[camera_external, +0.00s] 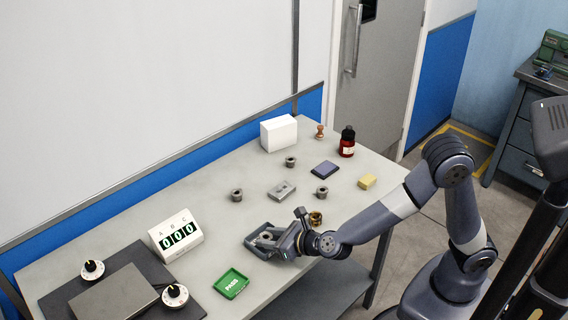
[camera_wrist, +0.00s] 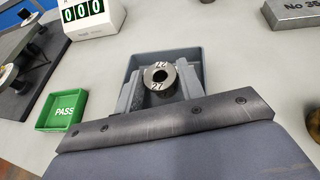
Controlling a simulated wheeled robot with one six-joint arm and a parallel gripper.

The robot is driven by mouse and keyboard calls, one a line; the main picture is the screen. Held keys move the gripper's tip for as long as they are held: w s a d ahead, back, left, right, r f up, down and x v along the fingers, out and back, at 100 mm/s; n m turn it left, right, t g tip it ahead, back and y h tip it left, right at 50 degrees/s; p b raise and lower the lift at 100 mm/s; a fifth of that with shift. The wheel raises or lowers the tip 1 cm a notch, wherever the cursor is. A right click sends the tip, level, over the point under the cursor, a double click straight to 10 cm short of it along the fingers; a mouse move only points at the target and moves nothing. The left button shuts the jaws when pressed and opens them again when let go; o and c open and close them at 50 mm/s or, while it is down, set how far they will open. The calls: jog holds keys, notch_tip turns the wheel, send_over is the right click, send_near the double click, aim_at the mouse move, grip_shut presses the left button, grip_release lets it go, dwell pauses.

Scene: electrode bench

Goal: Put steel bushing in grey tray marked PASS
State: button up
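The steel bushing (camera_wrist: 160,78) is a grey ring with a dark bore and the numbers 22 and 27 on its top face. My gripper (camera_wrist: 160,84) is shut on it, one finger at each side, above a blue-grey tray (camera_wrist: 193,54). I cannot tell whether the bushing touches the tray floor. In the external view my gripper (camera_external: 276,239) is low over that tray, hiding part of it. No mark shows on the blue-grey tray.
Other bushings (camera_external: 237,195) (camera_external: 322,192) (camera_external: 290,161) stand around a grey metal block (camera_external: 282,190). A brass ring (camera_external: 316,218) is near my wrist. A counter (camera_external: 176,235) reading 000 stands left. A white box (camera_external: 279,133) and red bottle (camera_external: 347,142) are behind.

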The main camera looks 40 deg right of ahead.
jog(key=shift+o, duration=0.3)
jog(key=shift+r, duration=0.1)
jog(key=shift+r+p, duration=0.2)
jog(key=shift+p, duration=0.15)
jog(key=v, duration=1.2)
jog(key=shift+f, duration=0.2)
